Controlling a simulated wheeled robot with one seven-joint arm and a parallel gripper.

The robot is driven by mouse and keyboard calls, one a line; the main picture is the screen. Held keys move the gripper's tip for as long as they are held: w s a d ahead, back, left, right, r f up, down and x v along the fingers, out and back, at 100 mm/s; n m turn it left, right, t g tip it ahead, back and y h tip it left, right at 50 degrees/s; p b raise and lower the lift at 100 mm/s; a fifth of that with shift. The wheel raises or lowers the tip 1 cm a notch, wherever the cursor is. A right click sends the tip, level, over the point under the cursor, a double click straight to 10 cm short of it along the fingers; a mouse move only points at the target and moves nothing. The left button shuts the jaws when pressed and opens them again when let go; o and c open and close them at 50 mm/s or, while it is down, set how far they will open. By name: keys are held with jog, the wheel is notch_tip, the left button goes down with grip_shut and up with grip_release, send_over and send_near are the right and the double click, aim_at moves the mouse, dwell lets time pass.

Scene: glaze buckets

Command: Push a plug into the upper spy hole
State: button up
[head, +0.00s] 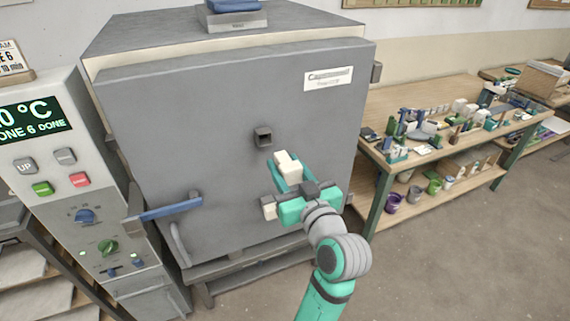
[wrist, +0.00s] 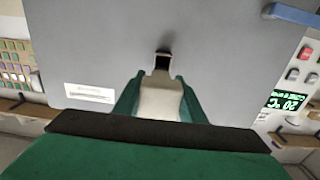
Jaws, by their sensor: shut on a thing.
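The upper spy hole (head: 263,136) is a small dark square opening with a raised grey rim on the grey kiln door (head: 220,110). My gripper (head: 287,174) is shut on a cream plug (head: 288,164), below and right of the hole in the head view. In the wrist view the green fingers grip the plug (wrist: 160,100) from both sides, and its narrow end points toward the spy hole (wrist: 163,52). The plug looks outside the hole; the exact gap is hard to tell. A second cream block (head: 268,207) shows lower, beside my gripper, partly hidden.
A blue door handle (head: 170,209) sticks out at the lower left of the door. The control panel (head: 75,180) stands left of the kiln. A wooden bench (head: 440,115) crowded with small items is at the right, with buckets below. The floor in front is clear.

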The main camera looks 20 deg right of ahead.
aim_at(275, 158)
jog(key=shift+w+a, duration=0.15)
jog(key=shift+w, duration=0.55)
jog(key=shift+w+a, duration=0.5)
jog(key=shift+w, duration=0.3)
jog(key=shift+w+d, duration=0.15)
jog(key=shift+w, duration=0.55)
jog(key=shift+w+d, duration=0.15)
jog(key=shift+w, duration=0.9)
jog(key=shift+w+a+f, duration=0.1)
jog(key=shift+w+f, duration=0.05)
jog(key=shift+w, duration=0.35)
jog(key=shift+d, duration=0.2)
